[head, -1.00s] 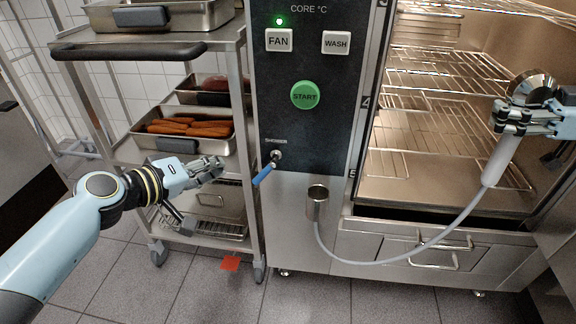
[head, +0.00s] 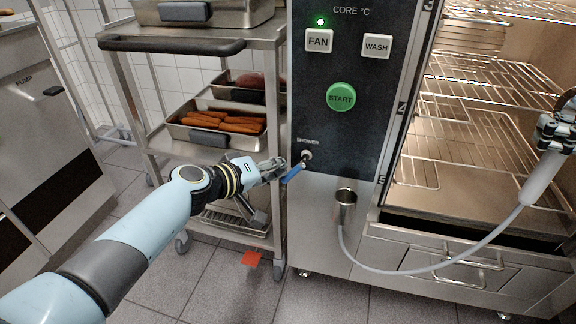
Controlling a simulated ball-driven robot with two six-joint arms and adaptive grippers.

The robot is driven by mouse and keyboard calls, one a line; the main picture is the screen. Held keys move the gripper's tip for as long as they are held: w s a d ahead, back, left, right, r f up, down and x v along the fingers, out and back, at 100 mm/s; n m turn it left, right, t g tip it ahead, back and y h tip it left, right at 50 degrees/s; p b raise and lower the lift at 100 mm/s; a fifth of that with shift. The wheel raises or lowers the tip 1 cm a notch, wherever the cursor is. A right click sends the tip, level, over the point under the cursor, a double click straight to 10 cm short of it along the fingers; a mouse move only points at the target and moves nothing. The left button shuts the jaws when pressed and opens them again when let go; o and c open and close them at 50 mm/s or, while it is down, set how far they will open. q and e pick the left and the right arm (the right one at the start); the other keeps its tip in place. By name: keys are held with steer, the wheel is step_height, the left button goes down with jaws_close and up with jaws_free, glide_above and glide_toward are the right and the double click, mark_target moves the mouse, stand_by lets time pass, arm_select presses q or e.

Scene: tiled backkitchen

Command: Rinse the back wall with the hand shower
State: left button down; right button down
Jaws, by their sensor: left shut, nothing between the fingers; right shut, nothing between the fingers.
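The hand shower has a pale grey handle (head: 541,178) and a hose running to the oven front. It is in the air before the open oven, at the fingers of my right gripper (head: 557,132). This gripper is shut, and the frame's right edge cuts it off; how the shower sits in it is unclear. The shower tap's blue lever (head: 293,173) sticks out down-left from its knob below the SHOWER label. My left gripper (head: 281,166) is shut and empty, its tips right beside the lever; contact cannot be told. The back wall is hardly in view.
The empty shower holder (head: 345,206) is on the oven front. Wire racks (head: 480,140) fill the cavity. A red patch (head: 250,258) lies on the tiled floor.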

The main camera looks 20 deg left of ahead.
mark_target(286, 179)
arm_select(q)
steer(key=shift+d+f, duration=0.15)
steer(key=shift+f, duration=0.4)
stand_by(0.4)
steer(key=shift+d+f, duration=0.35)
steer(key=shift+f, duration=0.2)
steer(key=shift+d+f, duration=0.3)
steer(key=shift+f, duration=0.2)
steer(key=shift+d+f, duration=0.1)
stand_by(1.0)
stand_by(0.6)
steer(key=shift+s+a, duration=0.1)
steer(key=shift+a, duration=0.4)
steer(key=s+a, duration=0.8)
steer(key=s, duration=0.1)
steer(key=shift+a, duration=0.25)
